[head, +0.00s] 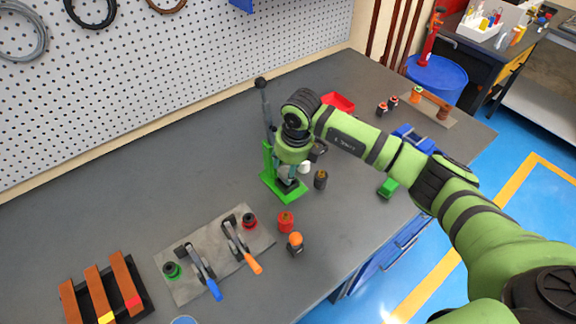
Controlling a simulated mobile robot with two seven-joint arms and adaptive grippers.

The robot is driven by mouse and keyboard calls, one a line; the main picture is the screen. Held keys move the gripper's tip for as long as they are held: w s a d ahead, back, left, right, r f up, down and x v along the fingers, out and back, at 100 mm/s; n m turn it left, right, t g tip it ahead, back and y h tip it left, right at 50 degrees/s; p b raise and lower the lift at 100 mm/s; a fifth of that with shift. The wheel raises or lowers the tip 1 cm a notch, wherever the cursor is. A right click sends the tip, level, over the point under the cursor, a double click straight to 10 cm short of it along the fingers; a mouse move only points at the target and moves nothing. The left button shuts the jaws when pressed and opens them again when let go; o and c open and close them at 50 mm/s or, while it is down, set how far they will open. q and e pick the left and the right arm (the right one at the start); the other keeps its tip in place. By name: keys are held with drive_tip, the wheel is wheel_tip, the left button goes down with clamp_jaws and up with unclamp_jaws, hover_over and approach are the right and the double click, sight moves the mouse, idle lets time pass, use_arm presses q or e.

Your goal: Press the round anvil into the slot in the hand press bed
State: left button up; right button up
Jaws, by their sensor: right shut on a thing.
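The green hand press (270,184) stands on the grey bench, with its black-knobbed lever (264,100) rising behind my wrist. My right gripper (289,172) reaches in from the right and points down over the press bed. It is shut on a small dark piece, which I take to be the round anvil. My wrist and the fingers hide most of this piece and the slot, so I cannot tell whether the anvil is seated in it. My left gripper is not in view.
A dark cylinder (320,180) stands just right of the press. Red (286,222) and orange-topped (295,243) pieces stand in front. A plate with toggle clamps (183,284) and copper-coloured bars (100,292) lie front left. A red tray (338,101) is behind. The bench's left rear is clear.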

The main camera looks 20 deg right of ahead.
drive_tip(key=shift+b, duration=0.35)
idle(0.8)
drive_tip(key=shift+s+b+x, duration=0.15)
drive_tip(key=shift+b+x, duration=0.6)
drive_tip(key=shift+x, duration=0.05)
drive_tip(key=shift+s+b+x, duration=0.15)
drive_tip(key=shift+b+x, duration=0.6)
drive_tip(key=o, duration=1.4)
drive_tip(key=shift+d+f, duration=0.1)
drive_tip(key=shift+r, duration=0.4)
drive_tip(key=v, duration=1.1)
drive_tip(key=shift+s+r, duration=0.15)
